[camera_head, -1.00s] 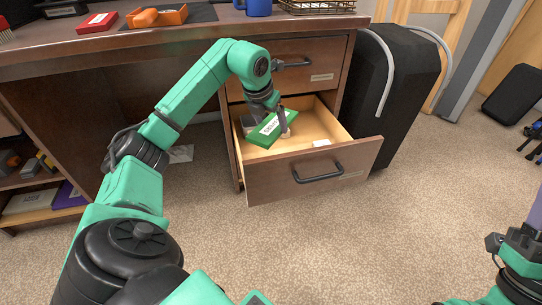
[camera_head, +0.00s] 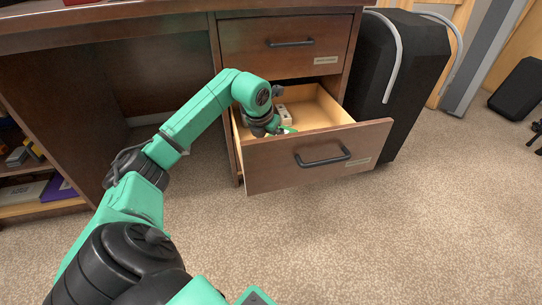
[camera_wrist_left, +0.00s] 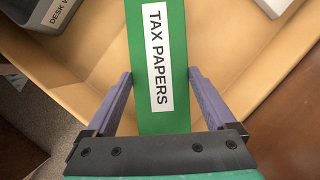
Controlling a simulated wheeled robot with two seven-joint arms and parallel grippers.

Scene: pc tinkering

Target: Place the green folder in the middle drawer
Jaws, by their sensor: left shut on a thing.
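The green folder (camera_wrist_left: 178,70) carries a white "TAX PAPERS" label. My left gripper (camera_wrist_left: 160,85) is shut on it, with one finger at each side edge. The open drawer (camera_head: 268,168) is pulled out below a shut drawer (camera_head: 285,45). The folder is down between the drawer's walls. In the head view only a green sliver of the folder (camera_head: 288,130) shows, as my wrist and the drawer front hide the rest. I cannot tell whether it touches the drawer floor. My right gripper is out of view.
The open drawer also holds a pale grey item (camera_head: 285,111) at the back and a grey labelled piece (camera_wrist_left: 50,15) at one side. A black case (camera_head: 400,75) stands right of the desk. Carpet (camera_head: 400,230) in front is clear.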

